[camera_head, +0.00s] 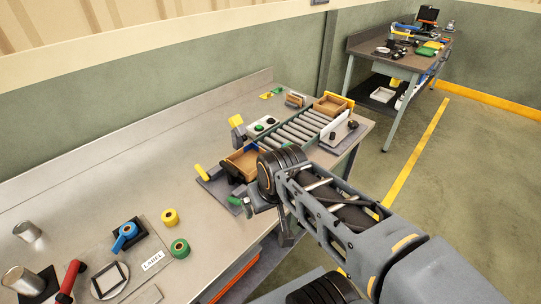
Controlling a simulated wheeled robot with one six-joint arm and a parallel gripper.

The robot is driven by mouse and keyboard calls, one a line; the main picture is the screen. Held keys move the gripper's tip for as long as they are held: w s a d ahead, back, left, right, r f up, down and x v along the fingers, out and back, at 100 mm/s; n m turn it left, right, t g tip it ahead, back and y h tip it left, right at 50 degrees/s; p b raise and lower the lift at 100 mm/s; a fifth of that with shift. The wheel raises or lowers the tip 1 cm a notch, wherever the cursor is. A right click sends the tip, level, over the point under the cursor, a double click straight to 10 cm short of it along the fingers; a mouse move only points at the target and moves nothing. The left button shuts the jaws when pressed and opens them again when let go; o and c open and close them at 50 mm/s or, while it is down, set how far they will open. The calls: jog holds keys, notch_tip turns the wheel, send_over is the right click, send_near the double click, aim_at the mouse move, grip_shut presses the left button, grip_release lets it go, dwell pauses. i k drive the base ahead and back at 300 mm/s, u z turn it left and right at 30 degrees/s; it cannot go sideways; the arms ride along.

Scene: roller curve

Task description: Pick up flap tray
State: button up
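Two brown open trays show at the roller conveyor (296,131). The near one (243,161) sits at the conveyor's front-left end, partly hidden by my arm's wrist and dark parts. The far one (329,106) sits at the conveyor's back-right end, beside a yellow bar. I cannot tell which of the two is the flap tray. The end of my arm is over the table's front edge, close to the near tray. Its fingers cannot be made out clearly, so whether it is open or touches the tray cannot be told.
A grey plate with a yellow handle (202,173) lies left of the near tray. Tape rolls (180,247), a blue tool (125,233), cans (26,232) and a red-handled tool (70,278) lie at the left. The table's middle-left is clear. Another cluttered bench (363,45) stands at the back right.

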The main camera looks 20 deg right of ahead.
aim_at(246, 163)
jog(key=z, duration=0.15)
jog(key=k, duration=0.5)
jog(key=z, duration=1.1)
jog(key=i, duration=0.85)
jog(key=u, duration=1.75)
